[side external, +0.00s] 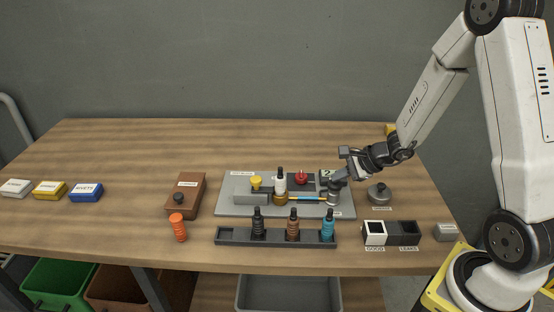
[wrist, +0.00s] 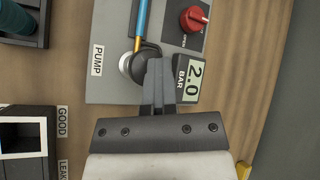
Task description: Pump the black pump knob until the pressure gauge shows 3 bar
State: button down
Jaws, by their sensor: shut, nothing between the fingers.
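The pressure gauge (wrist: 193,82) reads 2.0 BAR in the wrist view. Its display (side external: 327,174) also shows in the side view, too small to read fully. The pump (wrist: 131,67), beside the PUMP label, is a pale round body with a dark knob (wrist: 138,68) on top, partly covered by my fingers. In the side view the pump (side external: 333,196) stands at the right end of the grey panel. My gripper (wrist: 157,63) is shut and empty, with its fingertips over the edge of the knob; I cannot tell whether they touch it.
A red knob (wrist: 193,18) sits on the panel near the gauge. A blue hose (wrist: 142,20) runs to the pump. A rack (side external: 275,237) with several bottles stands in front of the panel, beside the GOOD box (side external: 374,228). A grey round object (side external: 379,193) stands right of the panel.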

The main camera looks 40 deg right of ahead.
jog(key=shift+r, duration=1.35)
jog(key=shift+r, duration=0.15)
jog(key=shift+r, duration=2.35)
dwell(1.1)
notch_tip(320, 180, up, 4)
jog(key=shift+f, duration=0.1)
dwell(0.3)
jog(key=shift+f, duration=0.1)
send_over(338, 183)
jog(key=shift+d+f, duration=0.1)
jog(key=shift+f, duration=4.2)
